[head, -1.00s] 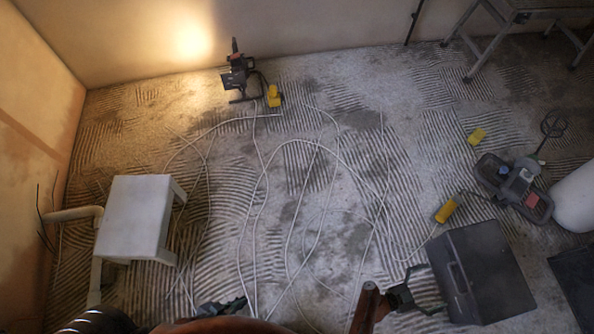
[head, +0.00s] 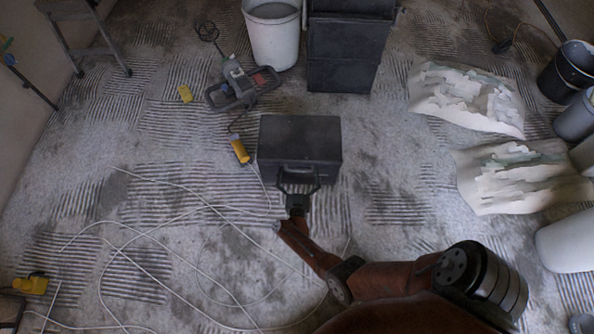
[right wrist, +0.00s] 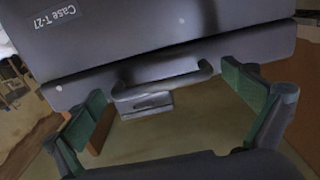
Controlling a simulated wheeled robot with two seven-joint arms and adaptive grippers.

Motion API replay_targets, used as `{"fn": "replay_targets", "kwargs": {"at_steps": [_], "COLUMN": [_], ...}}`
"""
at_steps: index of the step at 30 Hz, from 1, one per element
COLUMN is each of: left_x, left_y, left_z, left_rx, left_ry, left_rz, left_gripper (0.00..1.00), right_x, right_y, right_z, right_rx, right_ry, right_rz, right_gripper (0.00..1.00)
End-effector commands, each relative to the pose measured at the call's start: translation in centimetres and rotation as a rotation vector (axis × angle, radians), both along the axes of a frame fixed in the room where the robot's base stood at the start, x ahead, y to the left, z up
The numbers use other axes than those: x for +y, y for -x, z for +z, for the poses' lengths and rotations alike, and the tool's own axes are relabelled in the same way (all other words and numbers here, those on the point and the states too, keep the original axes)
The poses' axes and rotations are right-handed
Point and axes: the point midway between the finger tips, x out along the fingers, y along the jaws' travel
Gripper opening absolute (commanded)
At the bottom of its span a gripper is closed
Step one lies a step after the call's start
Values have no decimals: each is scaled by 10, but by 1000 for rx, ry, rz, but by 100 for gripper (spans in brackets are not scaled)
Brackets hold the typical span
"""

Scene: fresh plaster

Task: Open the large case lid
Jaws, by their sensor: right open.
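The large case (head: 300,137) is a dark grey box on the floor in the middle of the head view, with its lid shut. Its handle (head: 299,168) is on the side facing me. In the right wrist view the case (right wrist: 160,30) is labelled "Case T-27", and its handle (right wrist: 165,82) and a latch (right wrist: 148,104) lie between my fingers. My right gripper (head: 298,186) is open, its green-padded fingers either side of the handle in the right wrist view (right wrist: 170,100). I cannot tell whether they touch the case. My left gripper is not in view.
A mixer (head: 243,85) and a yellow connector (head: 239,149) lie left of the case. A white bucket (head: 272,35) and a dark bin (head: 346,50) stand behind it. White cables (head: 150,240) cross the floor at left. Crumpled sheets (head: 468,98) lie at right.

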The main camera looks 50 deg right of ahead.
Motion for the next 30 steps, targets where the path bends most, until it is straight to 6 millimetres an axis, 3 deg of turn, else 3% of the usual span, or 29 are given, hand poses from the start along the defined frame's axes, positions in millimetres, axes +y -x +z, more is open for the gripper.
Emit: {"fn": "replay_targets", "kwargs": {"at_steps": [4,27,30], "left_x": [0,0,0], "left_y": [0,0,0], "left_z": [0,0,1], "left_rx": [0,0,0], "left_ry": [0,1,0], "left_rz": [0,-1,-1], "left_gripper": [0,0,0], "right_x": [0,0,0], "right_y": [0,1,1], "right_z": [0,0,0], "right_rx": [0,1,1], "right_ry": [0,-1,-1], "right_rz": [0,0,0], "right_gripper": [99,46,46]}}
